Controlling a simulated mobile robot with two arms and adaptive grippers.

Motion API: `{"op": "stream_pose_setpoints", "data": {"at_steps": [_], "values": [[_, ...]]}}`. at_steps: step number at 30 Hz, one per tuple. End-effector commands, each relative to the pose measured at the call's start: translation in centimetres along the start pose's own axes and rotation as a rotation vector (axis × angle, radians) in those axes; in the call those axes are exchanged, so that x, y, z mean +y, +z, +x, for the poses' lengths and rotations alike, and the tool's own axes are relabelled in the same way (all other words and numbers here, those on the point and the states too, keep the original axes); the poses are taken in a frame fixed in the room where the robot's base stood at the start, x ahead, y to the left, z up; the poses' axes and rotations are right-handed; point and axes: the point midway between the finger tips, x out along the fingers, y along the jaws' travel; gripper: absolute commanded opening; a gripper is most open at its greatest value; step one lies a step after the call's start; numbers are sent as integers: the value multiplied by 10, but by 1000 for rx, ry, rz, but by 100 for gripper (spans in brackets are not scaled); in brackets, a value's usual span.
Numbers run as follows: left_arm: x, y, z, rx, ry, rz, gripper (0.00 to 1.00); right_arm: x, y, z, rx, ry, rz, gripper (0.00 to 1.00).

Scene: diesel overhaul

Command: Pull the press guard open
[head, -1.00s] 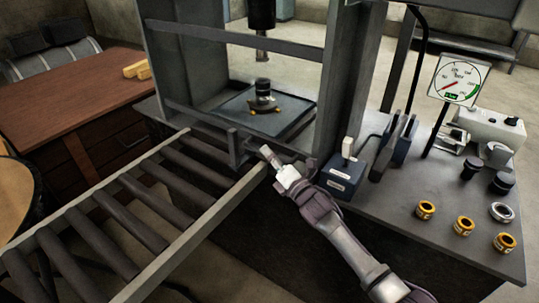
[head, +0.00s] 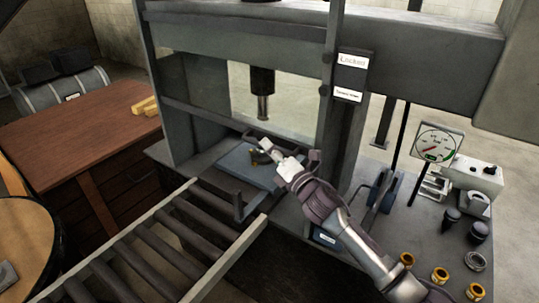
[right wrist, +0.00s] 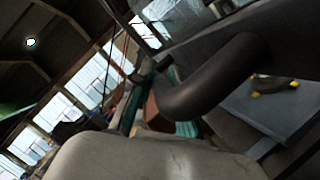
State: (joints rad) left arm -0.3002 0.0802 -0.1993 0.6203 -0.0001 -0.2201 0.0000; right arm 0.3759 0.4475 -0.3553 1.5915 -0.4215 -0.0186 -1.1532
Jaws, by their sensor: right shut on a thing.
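The press guard (head: 240,88) is a clear panel in a dark frame across the front of the grey press. A dark rail crosses it in front of the ram. My right gripper (head: 268,147) is shut on the guard's dark handle, in front of the press opening. The curved handle (right wrist: 215,78) shows close up in the right wrist view, above my pale gripper part. Its gripped end is hidden there. A label reading "Locked" (head: 353,61) is on a dark box on the press's right column. My left gripper is not in view.
A roller conveyor (head: 175,240) runs from the press toward the lower left. A gauge (head: 436,144), brass rings (head: 440,275) and dark knobs stand on the bench at right. A wooden desk (head: 85,140) is at left.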

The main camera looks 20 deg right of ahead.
Motion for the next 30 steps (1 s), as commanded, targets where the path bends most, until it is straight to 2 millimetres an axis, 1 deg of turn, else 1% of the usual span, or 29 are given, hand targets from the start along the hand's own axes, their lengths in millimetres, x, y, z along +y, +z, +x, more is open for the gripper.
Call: {"op": "stream_pose_setpoints", "data": {"at_steps": [1, 6, 19, 20, 21, 24, 30], "values": [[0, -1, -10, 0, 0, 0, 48, 13, 8, 3, -3, 5, -2, 0], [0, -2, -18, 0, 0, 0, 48, 22, 14, 6, -2, 2, -1, 0], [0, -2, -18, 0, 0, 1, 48, 22, 14, 6, -2, 1, -1, 0], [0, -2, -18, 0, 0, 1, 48, 22, 14, 6, -2, 1, -1, 19], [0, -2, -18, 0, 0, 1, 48, 22, 14, 6, -2, 1, -1, 26], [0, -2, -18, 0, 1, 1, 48, 22, 14, 6, -1, 0, -1, 41], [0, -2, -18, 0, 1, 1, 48, 21, 13, 6, 0, -1, -1, 41]]}}
